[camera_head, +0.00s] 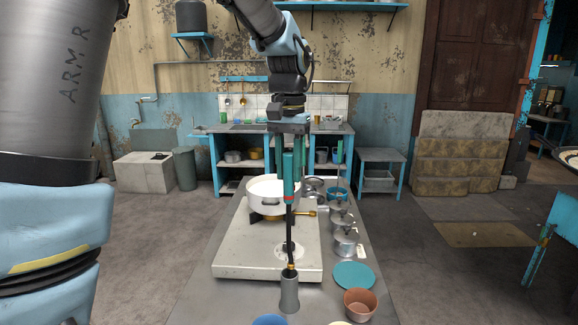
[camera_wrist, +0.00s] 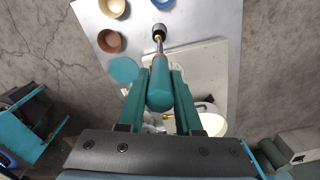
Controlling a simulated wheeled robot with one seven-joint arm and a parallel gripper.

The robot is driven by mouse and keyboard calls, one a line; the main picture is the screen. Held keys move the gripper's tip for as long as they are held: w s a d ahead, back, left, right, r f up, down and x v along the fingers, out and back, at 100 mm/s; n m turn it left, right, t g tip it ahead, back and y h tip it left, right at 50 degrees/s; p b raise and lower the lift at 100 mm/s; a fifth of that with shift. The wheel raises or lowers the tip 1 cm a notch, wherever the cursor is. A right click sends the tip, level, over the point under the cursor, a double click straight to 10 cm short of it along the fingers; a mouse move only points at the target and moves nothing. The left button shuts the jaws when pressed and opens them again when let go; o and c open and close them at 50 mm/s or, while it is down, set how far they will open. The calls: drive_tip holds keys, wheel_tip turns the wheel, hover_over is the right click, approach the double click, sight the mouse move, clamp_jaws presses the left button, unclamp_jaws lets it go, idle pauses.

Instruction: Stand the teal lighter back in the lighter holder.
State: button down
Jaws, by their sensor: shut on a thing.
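The teal lighter (camera_head: 288,174) hangs upright in my gripper (camera_head: 293,180), its long dark rod pointing down. My gripper is shut on its teal handle, which also shows between the fingers in the wrist view (camera_wrist: 160,88). The lighter holder (camera_head: 289,293) is a grey upright cup at the near end of the counter. It shows at the top of the wrist view (camera_wrist: 160,31). The rod's brass-coloured end is at the holder's mouth in both views; I cannot tell whether it is inside or just above.
A stove plate (camera_head: 230,262) with a white pot (camera_head: 262,206) stands behind the holder. Lidded pots (camera_head: 346,242), a teal disc (camera_head: 354,275) and a brown bowl (camera_head: 360,305) line the right side. A blue bowl (camera_head: 270,321) is at the near edge.

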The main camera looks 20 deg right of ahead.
sight(289, 200)
drive_tip(key=shift+f+b, duration=2.75)
drive_tip(key=shift+f, duration=2.25)
drive_tip(key=c, duration=0.5)
unclamp_jaws()
wheel_tip(289, 200, up, 11)
drive_tip(key=shift+f+b, duration=0.1)
drive_tip(key=shift+b, duration=0.9)
